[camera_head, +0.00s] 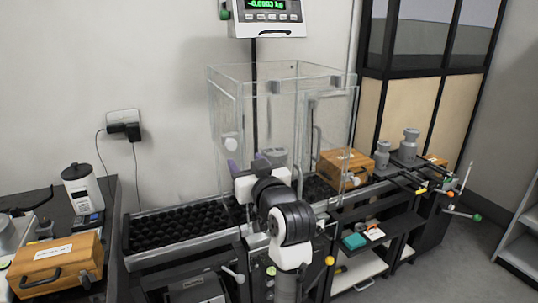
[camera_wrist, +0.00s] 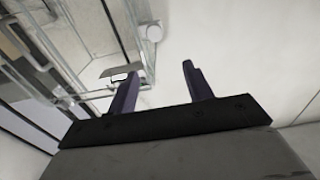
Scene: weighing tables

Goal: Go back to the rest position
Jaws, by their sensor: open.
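My gripper (camera_head: 246,163) is in front of the clear glass draft shield (camera_head: 283,72), partly hidden behind my own wrist in the head view. In the wrist view, my gripper (camera_wrist: 161,67) has its two dark purple fingers apart with nothing held between them. The glass shield (camera_wrist: 90,30) and its round white knob (camera_wrist: 154,32) are beyond the fingers, at upper left. A small grey plate-like part shows near the left fingertip; I cannot tell whether they touch. My arm crosses the front of the black roller bench (camera_head: 180,224) in the head view.
A scale display (camera_head: 265,17) reads about -0.0003 kg. Another wooden case (camera_head: 57,262) and a white canister (camera_head: 80,188) are at left. Open floor (camera_head: 460,250) lies at right.

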